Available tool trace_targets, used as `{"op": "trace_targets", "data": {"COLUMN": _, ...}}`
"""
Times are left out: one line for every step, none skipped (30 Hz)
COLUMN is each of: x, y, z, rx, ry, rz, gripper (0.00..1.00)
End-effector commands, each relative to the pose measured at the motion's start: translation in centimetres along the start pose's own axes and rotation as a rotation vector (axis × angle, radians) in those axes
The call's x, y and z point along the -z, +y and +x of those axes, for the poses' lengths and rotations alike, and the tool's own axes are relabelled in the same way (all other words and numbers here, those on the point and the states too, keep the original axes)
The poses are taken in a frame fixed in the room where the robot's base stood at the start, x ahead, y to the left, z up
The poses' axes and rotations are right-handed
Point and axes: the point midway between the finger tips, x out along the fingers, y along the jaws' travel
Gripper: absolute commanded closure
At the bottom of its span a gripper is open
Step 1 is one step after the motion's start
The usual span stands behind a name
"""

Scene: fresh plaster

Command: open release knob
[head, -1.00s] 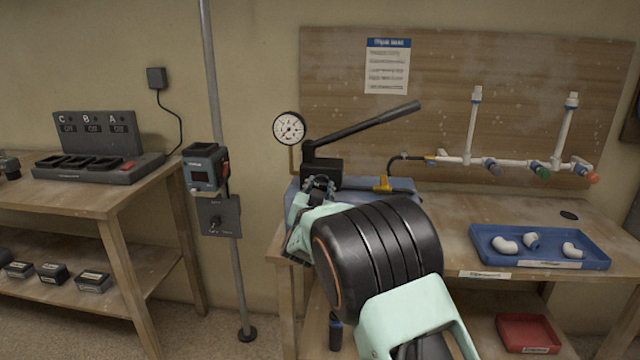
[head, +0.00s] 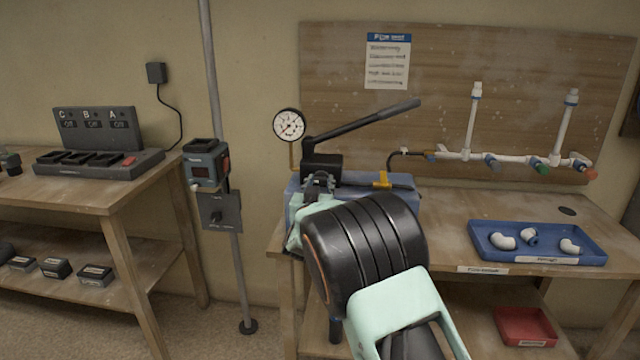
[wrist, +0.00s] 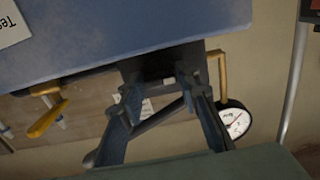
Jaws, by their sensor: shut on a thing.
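The test pump stands on the right bench, with a blue tank (head: 400,190), a black pump block (head: 322,167), a long black lever (head: 370,122) raised to the right and a round gauge (head: 289,125). My gripper (head: 318,184) is at the front of the pump block. In the wrist view my gripper (wrist: 165,92) has its two fingers at the dark block below the blue tank (wrist: 120,35). It is shut on the release knob, which is mostly hidden between the fingers. The gauge (wrist: 236,121) is right of them.
A yellow valve handle (head: 381,179) sits on the tank's right, with a hose to white pipework (head: 470,155). A blue tray (head: 540,258) of white fittings lies on the bench at right. A grey pole (head: 213,100) with a switch box (head: 221,212) stands left of the bench.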

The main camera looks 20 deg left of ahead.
Motion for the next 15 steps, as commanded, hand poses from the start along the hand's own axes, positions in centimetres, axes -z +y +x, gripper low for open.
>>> {"op": "trace_targets", "data": {"x": -0.03, "y": 0.01, "z": 0.00, "rx": 0.000, "ry": 0.000, "rz": -0.002, "gripper": 0.69}}
{"op": "trace_targets", "data": {"x": -0.03, "y": 0.01, "z": 0.00, "rx": 0.000, "ry": 0.000, "rz": -0.002, "gripper": 0.66}}
{"op": "trace_targets", "data": {"x": -0.04, "y": 0.01, "z": 0.00, "rx": 0.000, "ry": 0.000, "rz": -0.002, "gripper": 0.65}}
{"op": "trace_targets", "data": {"x": -0.04, "y": 0.01, "z": 0.00, "rx": 0.000, "ry": 0.000, "rz": -0.002, "gripper": 0.65}}
{"op": "trace_targets", "data": {"x": -0.04, "y": 0.01, "z": 0.00, "rx": 0.000, "ry": 0.000, "rz": -0.001, "gripper": 0.65}}
{"op": "trace_targets", "data": {"x": -0.03, "y": 0.01, "z": 0.00, "rx": 0.000, "ry": 0.000, "rz": -0.001, "gripper": 0.65}}
{"op": "trace_targets", "data": {"x": -0.03, "y": 0.01, "z": 0.00, "rx": 0.000, "ry": 0.000, "rz": -0.001, "gripper": 0.65}}
{"op": "trace_targets", "data": {"x": -0.03, "y": 0.01, "z": 0.00, "rx": 0.000, "ry": 0.000, "rz": -0.001, "gripper": 0.65}}
{"op": "trace_targets", "data": {"x": -0.03, "y": 0.01, "z": 0.00, "rx": 0.000, "ry": 0.000, "rz": -0.001, "gripper": 0.65}}
{"op": "trace_targets", "data": {"x": -0.02, "y": 0.00, "z": -0.02, "rx": 0.000, "ry": 0.000, "rz": -0.001, "gripper": 0.65}}
{"op": "trace_targets", "data": {"x": -0.02, "y": 0.00, "z": -0.06, "rx": 0.000, "ry": 0.000, "rz": 0.000, "gripper": 0.65}}
{"op": "trace_targets", "data": {"x": -0.01, "y": -0.01, "z": -0.17, "rx": 0.000, "ry": 0.000, "rz": 0.000, "gripper": 0.65}}
{"op": "trace_targets", "data": {"x": 0.01, "y": -0.03, "z": -0.29, "rx": 0.000, "ry": 0.000, "rz": 0.000, "gripper": 0.65}}
{"op": "trace_targets", "data": {"x": 0.02, "y": -0.04, "z": -0.47, "rx": 0.000, "ry": 0.000, "rz": 0.000, "gripper": 0.65}}
{"op": "trace_targets", "data": {"x": 0.00, "y": -0.06, "z": -0.79, "rx": 0.001, "ry": 0.000, "rz": 0.000, "gripper": 0.65}}
